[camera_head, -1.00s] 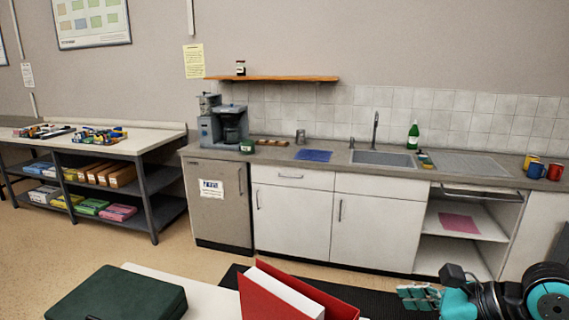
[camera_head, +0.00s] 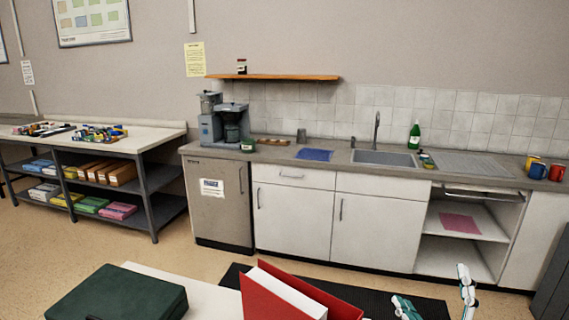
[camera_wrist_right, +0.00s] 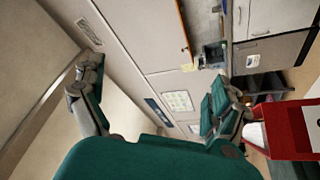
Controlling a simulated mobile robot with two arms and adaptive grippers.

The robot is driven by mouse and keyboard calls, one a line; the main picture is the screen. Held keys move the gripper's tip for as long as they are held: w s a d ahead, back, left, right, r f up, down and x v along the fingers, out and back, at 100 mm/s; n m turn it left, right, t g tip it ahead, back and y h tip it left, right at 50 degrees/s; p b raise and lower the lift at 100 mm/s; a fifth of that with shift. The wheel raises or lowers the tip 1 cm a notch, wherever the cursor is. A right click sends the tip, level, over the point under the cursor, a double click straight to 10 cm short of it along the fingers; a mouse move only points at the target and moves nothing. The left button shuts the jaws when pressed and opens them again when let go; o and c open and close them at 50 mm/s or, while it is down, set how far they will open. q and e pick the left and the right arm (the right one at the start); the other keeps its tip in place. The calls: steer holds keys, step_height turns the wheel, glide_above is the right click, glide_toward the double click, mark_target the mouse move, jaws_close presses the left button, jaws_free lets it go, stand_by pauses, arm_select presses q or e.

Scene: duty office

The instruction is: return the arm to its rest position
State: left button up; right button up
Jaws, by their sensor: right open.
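My right gripper (camera_head: 437,296) shows at the bottom right of the head view, in front of the kitchen unit. My left gripper is in neither view.
A red binder (camera_head: 285,296) and a dark green case (camera_head: 118,295) are on a white table at the bottom of the head view. The binder (camera_wrist_right: 292,130) also shows right of the gripper in the wrist view. The kitchen counter (camera_head: 340,160) stands behind; floor lies between.

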steer(key=s+d+f+m+g+h, duration=0.1)
steer(key=s+f+m+g, duration=0.3)
steer(key=f, duration=0.5)
steer(key=s+f+m+g+h, duration=0.1)
steer(key=s+f+m+g, duration=0.3)
steer(key=f, duration=0.5)
steer(key=s+a+f+g+y, duration=0.1)
steer(key=s+a+f+g, duration=0.2)
steer(key=s+f+g, duration=0.3)
steer(key=s+a+f+g+y, duration=0.2)
steer(key=s+a+f+g, duration=0.1)
steer(key=s+f, duration=0.4)
steer(key=s+f+g, duration=0.2)
steer(key=s+f, duration=0.1)
steer(key=f, duration=2.3)
steer(key=s+d+f, duration=0.3)
steer(key=s+f, duration=1.1)
steer(key=shift+s+f+g+h, duration=0.3)
steer(key=shift+s+f+g, duration=0.05)
steer(key=shift+s+g, duration=0.05)
